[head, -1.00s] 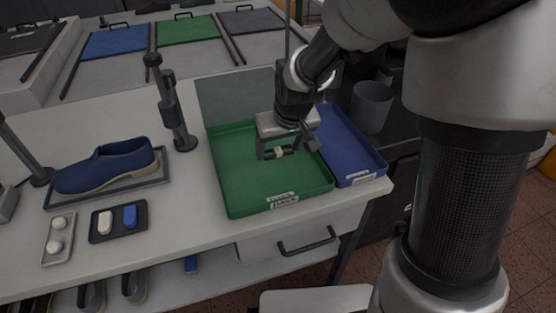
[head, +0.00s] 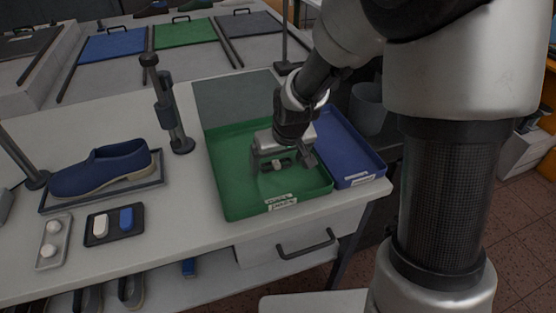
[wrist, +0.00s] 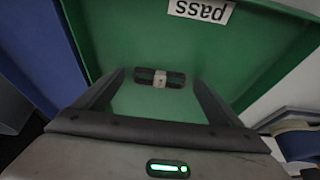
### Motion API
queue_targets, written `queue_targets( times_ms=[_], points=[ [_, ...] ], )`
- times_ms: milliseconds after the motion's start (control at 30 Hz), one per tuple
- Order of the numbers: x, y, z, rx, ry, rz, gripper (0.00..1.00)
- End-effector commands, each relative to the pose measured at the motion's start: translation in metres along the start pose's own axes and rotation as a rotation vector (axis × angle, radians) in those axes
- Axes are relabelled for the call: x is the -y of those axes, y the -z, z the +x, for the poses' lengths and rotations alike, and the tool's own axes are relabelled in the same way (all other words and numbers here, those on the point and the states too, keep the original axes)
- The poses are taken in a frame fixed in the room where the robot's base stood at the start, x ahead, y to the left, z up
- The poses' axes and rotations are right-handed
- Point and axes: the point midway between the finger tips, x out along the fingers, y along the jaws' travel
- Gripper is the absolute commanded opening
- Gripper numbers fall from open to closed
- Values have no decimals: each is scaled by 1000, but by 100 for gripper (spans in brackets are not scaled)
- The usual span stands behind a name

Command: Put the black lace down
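The black lace (head: 276,164), a small dark bundle with a white band around its middle, is in the green tray (head: 230,200). In the wrist view the lace (wrist: 160,78) shows against the green floor, between my fingers with a gap on each side. My gripper (head: 280,166) is low in the tray, pointing down. Its fingers stand wide apart in the wrist view (wrist: 160,88) and do not touch the lace. The tray's front carries a white label, which reads "pass" in the wrist view (wrist: 201,10).
A blue tray (head: 352,160) stands right beside the green one. A dark post (head: 172,115) rises to the left. Further left are a blue shoe (head: 105,168) on a stand and small dishes (head: 115,224) with white and blue pieces. A grey bin (head: 368,108) stands behind.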

Motion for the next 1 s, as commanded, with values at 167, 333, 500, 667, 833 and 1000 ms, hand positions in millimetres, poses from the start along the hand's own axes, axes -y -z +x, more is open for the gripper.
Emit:
queue_targets(
  times_ms=[167,333,500,667,833,1000],
  points=[
    [0,1,-3,0,0,0,89],
    [0,3,-23,-4,-1,0,89],
    [-1,4,-61,-7,-2,2,89],
    [0,3,-93,-4,-1,1,89],
    [0,2,-116,-2,-1,-1,89],
    [-4,-2,-137,-9,-11,9,89]
  ],
)
